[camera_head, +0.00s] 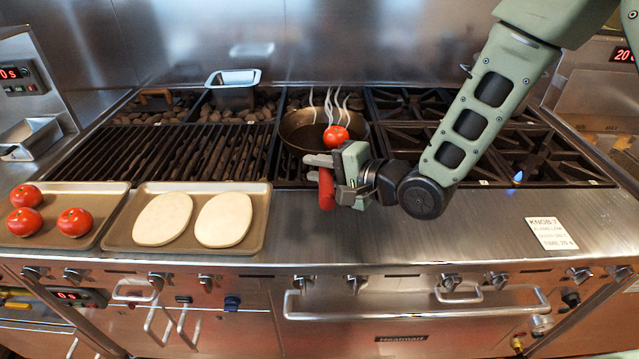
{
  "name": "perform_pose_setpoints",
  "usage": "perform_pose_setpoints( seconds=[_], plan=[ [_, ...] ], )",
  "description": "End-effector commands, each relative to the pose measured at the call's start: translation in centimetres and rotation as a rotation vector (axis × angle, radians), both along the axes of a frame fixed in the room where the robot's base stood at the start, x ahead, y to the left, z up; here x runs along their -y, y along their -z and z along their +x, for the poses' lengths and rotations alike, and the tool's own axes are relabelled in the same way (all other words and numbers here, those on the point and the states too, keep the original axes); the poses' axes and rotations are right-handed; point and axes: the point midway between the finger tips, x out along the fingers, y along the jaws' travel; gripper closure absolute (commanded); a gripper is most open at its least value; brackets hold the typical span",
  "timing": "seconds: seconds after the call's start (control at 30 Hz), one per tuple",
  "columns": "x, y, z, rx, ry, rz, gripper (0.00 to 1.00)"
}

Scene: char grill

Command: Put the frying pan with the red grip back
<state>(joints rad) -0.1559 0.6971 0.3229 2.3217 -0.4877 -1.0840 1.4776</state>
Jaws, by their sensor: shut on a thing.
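The dark frying pan (295,128) sits on the grill grates near the middle, level as far as I can see. One red tomato (336,137) lies in it, and pale wavy steam lines rise above it. The pan's red grip (326,189) points toward the front edge of the grates. My gripper (322,174) is shut on the red grip, coming from the right. My gripper hides part of the handle and the pan's near right rim. I cannot tell whether the pan touches the grates.
A tray (118,196) with several tomatoes and a tray (262,215) with two flat pale pieces stand at the front left. A metal container (232,94) is at the back. A small blue flame (518,176) burns on the right burner.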

Motion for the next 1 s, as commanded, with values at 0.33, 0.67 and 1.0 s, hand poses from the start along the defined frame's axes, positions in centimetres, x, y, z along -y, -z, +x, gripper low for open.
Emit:
perform_pose_setpoints(
  seconds=[0.33,0.67,1.0],
  plan=[
    [-0.1,3.1,0.1,0.005,-0.002,0.002,1.0],
    [-0.1,4.7,0.1,0.01,0.0,0.003,1.0],
    [0.0,4.9,0.0,0.002,0.001,0.0,0.56]
  ],
)
